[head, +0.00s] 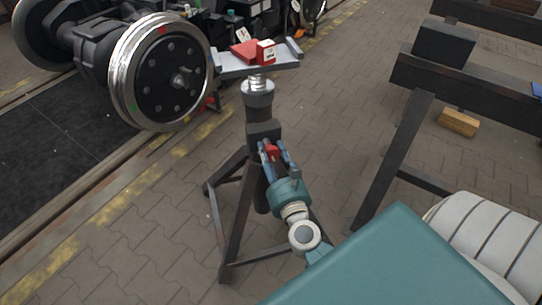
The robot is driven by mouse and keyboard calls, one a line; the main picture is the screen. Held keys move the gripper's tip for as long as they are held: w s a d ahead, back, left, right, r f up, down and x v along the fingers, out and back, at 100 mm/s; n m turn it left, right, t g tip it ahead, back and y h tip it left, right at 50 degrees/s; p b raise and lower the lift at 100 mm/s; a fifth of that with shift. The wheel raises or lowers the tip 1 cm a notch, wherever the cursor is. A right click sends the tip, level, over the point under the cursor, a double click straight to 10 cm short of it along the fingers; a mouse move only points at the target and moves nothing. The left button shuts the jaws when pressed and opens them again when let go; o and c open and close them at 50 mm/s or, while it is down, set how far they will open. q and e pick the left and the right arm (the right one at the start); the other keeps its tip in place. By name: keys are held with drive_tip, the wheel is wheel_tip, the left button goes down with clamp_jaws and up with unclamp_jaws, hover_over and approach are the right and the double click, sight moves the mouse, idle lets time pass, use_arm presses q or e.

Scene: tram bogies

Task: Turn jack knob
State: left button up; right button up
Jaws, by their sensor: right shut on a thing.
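The jack (258,95) stands upright on splayed dark legs in the middle of the head view. Its grey top plate (285,62) carries red blocks (246,50), one with a white label. The red jack knob (271,151) is on the side of the dark column. My right gripper (273,152) comes up from below, its blue-grey fingers on either side of the knob and shut on it. The fingers and the gripper body hide part of the knob and the lower column. My left gripper is not in view.
A bogie wheel (160,72) on a rail stands close to the jack's left. A dark steel frame (470,85) with slanted legs stands at right. A wooden block (458,122) lies on the paving beneath it. Paving between jack and frame is clear.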

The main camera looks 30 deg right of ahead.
drive_tip(key=shift+f+m, duration=0.2)
drive_tip(key=shift+m, duration=0.1)
use_arm(q)
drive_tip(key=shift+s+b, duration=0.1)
drive_tip(key=shift+b, duration=0.25)
use_arm(e)
drive_tip(key=shift+m, duration=0.8)
drive_tip(key=o, duration=1.1)
drive_tip(key=shift+r, duration=0.1)
drive_tip(key=shift+s, duration=0.1)
drive_tip(key=v, duration=1.2)
